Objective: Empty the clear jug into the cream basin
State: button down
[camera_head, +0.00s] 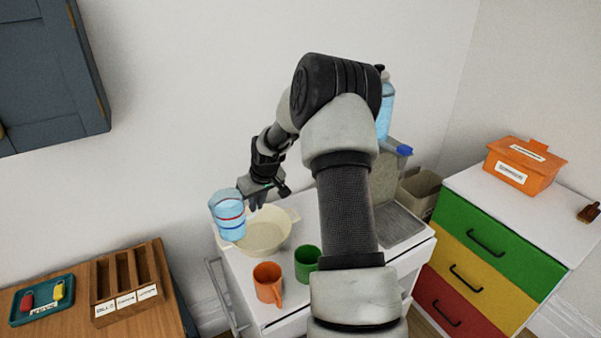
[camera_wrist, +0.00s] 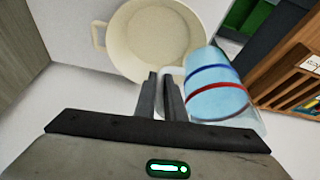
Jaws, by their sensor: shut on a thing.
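The clear jug (camera_head: 229,216) holds light blue liquid and has a blue and a red band. In the head view it is slightly tilted at the left edge of the cream basin (camera_head: 268,236). My gripper (camera_head: 256,199) is shut on the jug, probably at its handle, at the jug's right side. In the wrist view the gripper's fingers (camera_wrist: 168,98) are close together beside the jug (camera_wrist: 216,86), and the cream basin (camera_wrist: 150,38) lies beyond them. The basin's visible inside looks empty. The exact grip is partly hidden.
An orange mug (camera_head: 267,284) and a green mug (camera_head: 306,262) stand in front of the basin on the white cart. A blue-filled bottle (camera_head: 385,108) stands behind my arm. A wooden table (camera_head: 180,318) with a tray and organizer is at left, coloured drawers (camera_head: 484,240) at right.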

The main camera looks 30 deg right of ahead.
jog(key=w+d+r+h+p, duration=0.1)
jog(key=w+d+h+p, duration=0.1)
jog(key=d, duration=0.7)
jog(key=w+d+r+n+h+p, duration=0.1)
jog(key=d+h+p, duration=0.1)
jog(key=d, duration=0.8)
jog(key=shift+w+d+r+t+h, duration=0.3)
jog(key=shift+w+h, duration=0.1)
jog(key=shift+h, duration=0.1)
jog(key=shift+r+n+h+b, duration=0.2)
jog(key=shift+n+h+b, duration=0.1)
jog(key=shift+b, duration=0.3)
jog(key=shift+a+r+h+b, duration=0.25)
jog(key=shift+h+b, duration=0.35)
jog(key=shift+b, duration=0.75)
jog(key=shift+r, duration=0.2)
